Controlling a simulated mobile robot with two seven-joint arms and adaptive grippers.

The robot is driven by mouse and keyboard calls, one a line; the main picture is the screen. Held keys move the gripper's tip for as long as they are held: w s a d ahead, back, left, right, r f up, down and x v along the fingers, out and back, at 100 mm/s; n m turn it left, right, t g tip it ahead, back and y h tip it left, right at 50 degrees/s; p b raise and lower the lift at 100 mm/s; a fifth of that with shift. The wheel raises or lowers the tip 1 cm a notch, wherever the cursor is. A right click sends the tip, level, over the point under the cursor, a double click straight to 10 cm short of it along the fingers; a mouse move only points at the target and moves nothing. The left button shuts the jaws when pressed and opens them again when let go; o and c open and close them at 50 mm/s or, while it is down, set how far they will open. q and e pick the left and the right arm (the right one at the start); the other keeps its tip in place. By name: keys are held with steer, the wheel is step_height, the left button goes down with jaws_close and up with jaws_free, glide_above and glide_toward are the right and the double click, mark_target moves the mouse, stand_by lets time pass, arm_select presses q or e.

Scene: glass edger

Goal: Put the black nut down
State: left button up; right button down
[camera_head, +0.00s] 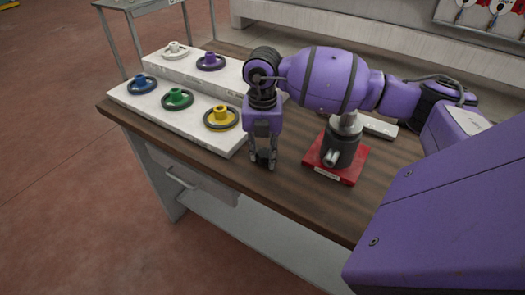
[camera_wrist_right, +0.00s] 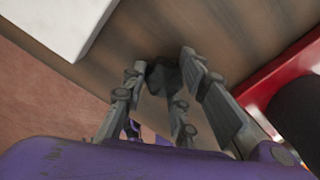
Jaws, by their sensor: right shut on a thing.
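My right gripper (camera_head: 263,160) points down over the brown tabletop, between the front white board and the red base. In the right wrist view its fingers (camera_wrist_right: 163,68) are closed around a dark, faceted piece, the black nut (camera_wrist_right: 166,80). The fingers partly cover the nut. In the head view I cannot make the nut out clearly between the fingertips. I cannot tell whether it touches the wood. My left gripper is not in view.
The front white board (camera_head: 128,98) holds blue, green and yellow flanged pieces. The rear board (camera_head: 232,82) holds white and purple ones. A red base (camera_head: 345,172) with a grey and black fixture stands right of the gripper. The table's front edge is close; bare wood lies around.

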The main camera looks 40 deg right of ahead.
mark_target(263, 152)
steer(key=shift+f, duration=0.15)
steer(key=c, duration=1.4)
jaws_free()
step_height(263, 152, up, 12)
steer(key=shift+r, duration=0.15)
